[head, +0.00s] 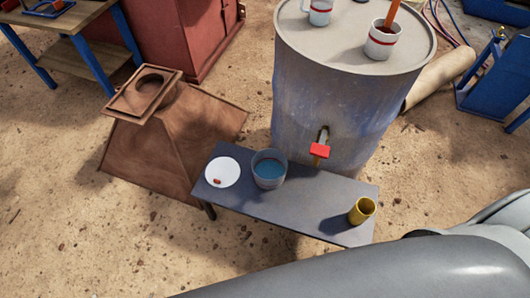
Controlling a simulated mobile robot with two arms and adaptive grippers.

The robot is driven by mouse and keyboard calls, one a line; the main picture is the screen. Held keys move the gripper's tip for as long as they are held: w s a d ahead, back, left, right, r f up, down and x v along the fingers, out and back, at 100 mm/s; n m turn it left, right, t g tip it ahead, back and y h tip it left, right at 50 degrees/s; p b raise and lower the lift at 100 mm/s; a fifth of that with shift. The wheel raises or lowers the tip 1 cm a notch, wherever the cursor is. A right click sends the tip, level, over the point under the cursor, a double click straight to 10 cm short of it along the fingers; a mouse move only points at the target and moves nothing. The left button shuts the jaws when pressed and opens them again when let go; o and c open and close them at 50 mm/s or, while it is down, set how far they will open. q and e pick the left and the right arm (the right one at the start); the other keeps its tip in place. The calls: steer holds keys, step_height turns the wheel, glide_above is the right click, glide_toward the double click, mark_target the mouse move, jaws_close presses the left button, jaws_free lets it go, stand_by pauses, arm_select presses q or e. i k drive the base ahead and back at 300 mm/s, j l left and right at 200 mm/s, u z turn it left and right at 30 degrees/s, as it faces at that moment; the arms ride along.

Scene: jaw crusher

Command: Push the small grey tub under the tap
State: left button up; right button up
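The small grey tub (269,175) stands upright on a dark grey bench (310,207), and its inside looks blue. The tap (319,151), with a red handle, sticks out from the front of a large grey drum (330,95) above the bench's back edge. The tub is to the left of the tap, a short way off. One of my grey arm links crosses the bottom right in front of the bench. Neither of my grippers shows.
A white plate (217,174) with a small red piece on it is left of the tub. A yellow cup (363,211) stands at the bench's right end. Cups stand on the drum. A rusty hopper (165,140) is behind left. The bench's middle is bare.

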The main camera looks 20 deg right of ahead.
mark_target(269, 167)
steer(key=i+j+z, duration=0.15)
steer(key=j, duration=0.25)
steer(key=i+j+z, duration=0.15)
steer(key=j, duration=0.25)
steer(key=i+j+z, duration=0.15)
steer(key=j, duration=0.3)
steer(key=i+j+z, duration=0.15)
steer(key=j, duration=0.3)
steer(key=j+z, duration=0.15)
steer(key=j, duration=0.3)
steer(key=i, duration=0.05)
